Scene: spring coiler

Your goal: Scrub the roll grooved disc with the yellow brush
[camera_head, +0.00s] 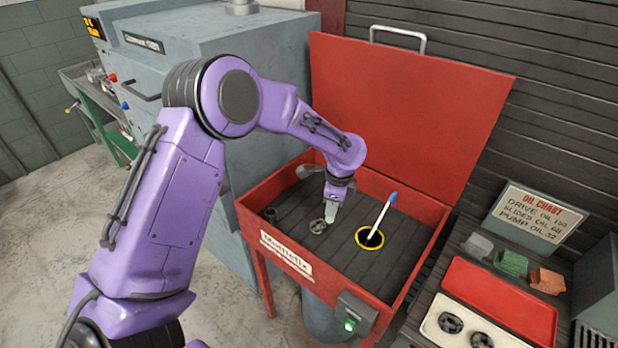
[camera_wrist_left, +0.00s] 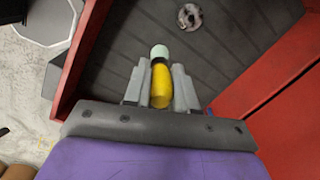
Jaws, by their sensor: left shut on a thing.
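My left gripper (camera_head: 333,207) is inside the red wash basin. In the left wrist view its fingers (camera_wrist_left: 160,88) are shut on the yellow brush (camera_wrist_left: 160,74), whose pale round end points out ahead of them. In the head view I cannot make out the brush. A grey metal disc with openings, seemingly the roll grooved disc (camera_head: 318,226), lies on the basin floor just below and left of the gripper. It also shows in the left wrist view (camera_wrist_left: 189,16), ahead of the brush and apart from it. My right gripper is not in view.
The red basin (camera_head: 410,285) has its lid (camera_head: 400,120) raised behind. A blue-tipped white stick (camera_head: 381,215) stands in a yellow-rimmed hole (camera_head: 358,240). A small dark round thing (camera_head: 270,213) is at the left. The right bench holds a red tray (camera_head: 500,297) and a cream tray (camera_head: 440,318) with discs.

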